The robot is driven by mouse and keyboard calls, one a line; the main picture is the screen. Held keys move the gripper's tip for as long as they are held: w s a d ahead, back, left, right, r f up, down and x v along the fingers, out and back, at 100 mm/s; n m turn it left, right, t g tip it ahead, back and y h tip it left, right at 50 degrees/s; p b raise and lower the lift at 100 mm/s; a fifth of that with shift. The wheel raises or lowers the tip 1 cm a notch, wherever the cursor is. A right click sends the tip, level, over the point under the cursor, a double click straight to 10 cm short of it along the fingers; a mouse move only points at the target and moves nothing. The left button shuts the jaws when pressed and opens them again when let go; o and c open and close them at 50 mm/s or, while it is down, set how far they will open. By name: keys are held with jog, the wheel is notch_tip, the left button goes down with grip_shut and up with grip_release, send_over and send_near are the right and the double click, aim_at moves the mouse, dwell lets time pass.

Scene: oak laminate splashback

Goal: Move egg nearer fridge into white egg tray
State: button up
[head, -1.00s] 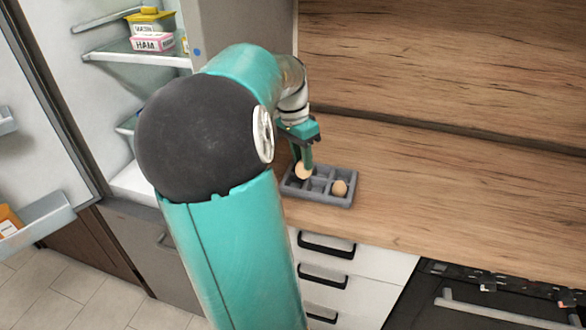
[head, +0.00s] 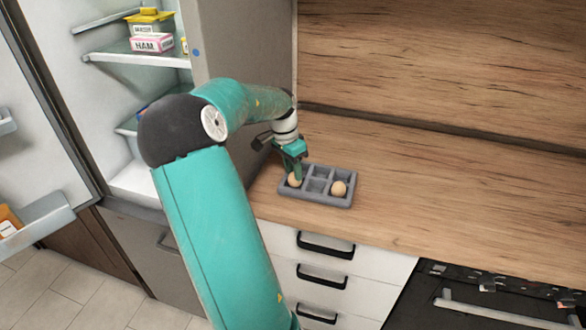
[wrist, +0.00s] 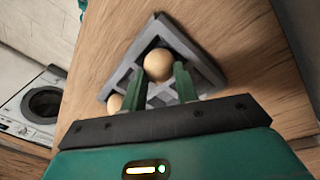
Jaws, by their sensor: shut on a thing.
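A grey egg tray (head: 317,201) with square compartments sits on the wooden counter; it looks grey rather than white. My gripper (head: 294,172) points down at the tray's left end, the end nearer the fridge. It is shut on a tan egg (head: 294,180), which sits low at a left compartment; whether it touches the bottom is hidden. In the wrist view this egg (wrist: 158,64) shows between the tips of my green fingers. A second tan egg (head: 338,188) rests in a right-hand compartment; it shows partly hidden in the wrist view (wrist: 114,103).
The open fridge (head: 140,180) stands left of the counter, with a ham package (head: 152,43) on a shelf. The wooden splashback (head: 450,70) rises behind. The counter right of the tray (head: 450,200) is clear.

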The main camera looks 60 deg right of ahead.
jog(key=shift+f, duration=0.15)
jog(key=o, duration=1)
jog(key=r, duration=0.4)
jog(key=w+r, duration=0.1)
jog(key=r, duration=0.3)
jog(key=w+r, duration=0.1)
jog(key=r, duration=0.3)
jog(key=shift+a+r, duration=0.15)
jog(key=shift+s, duration=0.1)
